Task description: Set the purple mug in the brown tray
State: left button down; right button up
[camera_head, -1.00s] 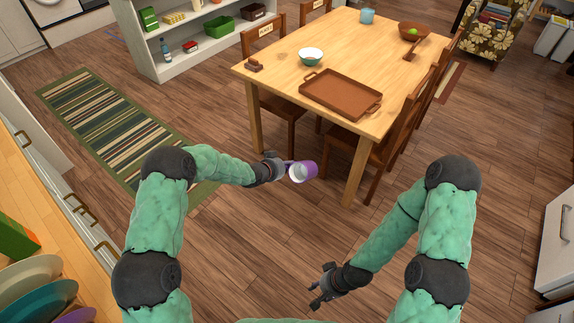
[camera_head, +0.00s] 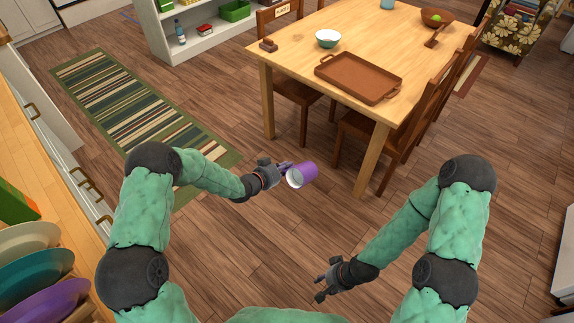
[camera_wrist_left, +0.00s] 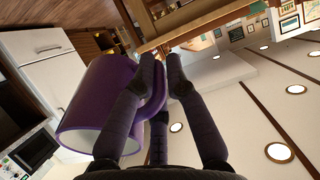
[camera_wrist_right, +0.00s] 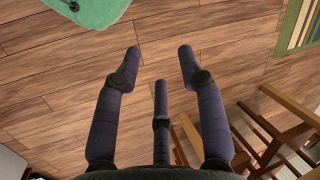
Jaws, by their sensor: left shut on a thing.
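The purple mug (camera_head: 304,174) is held in the air by my left gripper (camera_head: 281,172), out over the floor and short of the table. The mug lies tilted on its side with its pale opening facing left. In the left wrist view the purple mug (camera_wrist_left: 90,105) is large, and the fingers (camera_wrist_left: 163,82) are shut on its handle. The brown tray (camera_head: 358,78) lies on the wooden table, empty, beyond the mug. My right gripper (camera_head: 323,286) is low over the floor; in the right wrist view its fingers (camera_wrist_right: 160,65) are spread apart and empty.
The wooden table (camera_head: 290,72) also bears a bowl (camera_head: 328,39), a small brown object (camera_head: 268,45) and a wooden bowl (camera_head: 436,17). Chairs (camera_head: 380,130) stand along its near right side. A striped rug (camera_head: 130,105) lies at left. The floor before the table is clear.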

jog(key=shift+o, duration=0.4)
jog(key=n+t+h, duration=0.2)
jog(key=n+t, duration=1.3)
jog(key=n, duration=0.1)
send_near(302, 172)
jog(key=s, duration=0.2)
jog(key=shift+d+r, duration=0.1)
jog(key=shift+w, duration=0.15)
jog(key=x, duration=1.1)
jog(key=shift+w, duration=0.4)
